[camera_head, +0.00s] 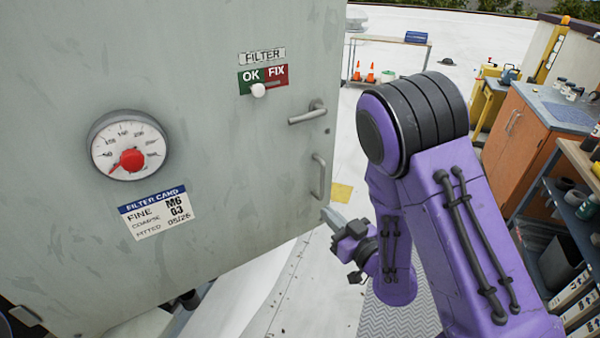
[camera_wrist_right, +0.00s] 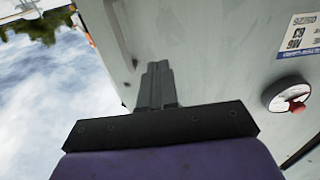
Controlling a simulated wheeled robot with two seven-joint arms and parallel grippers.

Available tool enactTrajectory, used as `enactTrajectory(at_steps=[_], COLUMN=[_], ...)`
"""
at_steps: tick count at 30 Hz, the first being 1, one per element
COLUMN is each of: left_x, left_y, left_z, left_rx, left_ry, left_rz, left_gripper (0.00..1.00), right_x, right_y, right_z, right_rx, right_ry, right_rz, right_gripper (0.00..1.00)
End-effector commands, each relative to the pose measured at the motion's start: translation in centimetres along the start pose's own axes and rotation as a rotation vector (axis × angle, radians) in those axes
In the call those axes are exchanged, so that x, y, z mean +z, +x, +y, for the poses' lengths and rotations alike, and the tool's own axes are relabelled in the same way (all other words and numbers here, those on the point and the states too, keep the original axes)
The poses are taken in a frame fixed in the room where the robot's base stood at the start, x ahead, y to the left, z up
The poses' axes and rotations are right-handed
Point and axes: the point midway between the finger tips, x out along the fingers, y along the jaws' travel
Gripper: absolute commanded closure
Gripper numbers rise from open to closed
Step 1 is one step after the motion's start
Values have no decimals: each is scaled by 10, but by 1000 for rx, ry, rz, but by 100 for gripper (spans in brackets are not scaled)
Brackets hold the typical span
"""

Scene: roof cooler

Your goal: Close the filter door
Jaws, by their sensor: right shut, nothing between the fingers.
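The filter door (camera_head: 225,190) is a large grey panel filling the left of the head view; its right edge and slanting bottom edge stand free. It carries a lever handle (camera_head: 308,112) and, below that, a vertical pull handle (camera_head: 319,177) near its right edge. My right gripper (camera_head: 330,216) is shut and empty, just below and right of the pull handle; I cannot tell whether it touches the door. In the wrist view its closed fingers (camera_wrist_right: 158,72) point along the grey door face (camera_wrist_right: 220,50). My left gripper is not in view.
The door bears a gauge (camera_head: 128,146) with a red knob, a filter card (camera_head: 158,212) and an OK/FIX slider (camera_head: 259,90). A wooden cabinet (camera_head: 515,140) and a shelf (camera_head: 570,200) stand at right. Orange cones (camera_head: 370,73) are far back. Pale floor lies between.

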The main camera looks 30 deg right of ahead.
Motion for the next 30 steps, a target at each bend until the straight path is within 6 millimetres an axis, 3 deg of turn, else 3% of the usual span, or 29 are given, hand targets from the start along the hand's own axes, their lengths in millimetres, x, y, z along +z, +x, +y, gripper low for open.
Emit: enactTrajectory(at_steps=[1, 3, 11, 13, 21, 30], left_x=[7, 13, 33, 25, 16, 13], left_y=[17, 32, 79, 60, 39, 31], left_z=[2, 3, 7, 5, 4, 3], left_rx=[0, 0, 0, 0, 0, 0], left_ry=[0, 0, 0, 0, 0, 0], left_rz=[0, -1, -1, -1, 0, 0], left_gripper=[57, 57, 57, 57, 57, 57], right_x=[10, 13, 14, 1, 1, 5], right_y=[4, 11, 45, 58, 109, 134], right_z=[0, 0, 2, 2, 2, 2], right_rx=[-1, 0, 6, 6, 7, 7], right_ry=[-3, -3, 2, 4, 5, 5], right_rz=[6, 7, 4, -5, -7, -6], right_gripper=[100, 100, 100, 100, 100, 100])
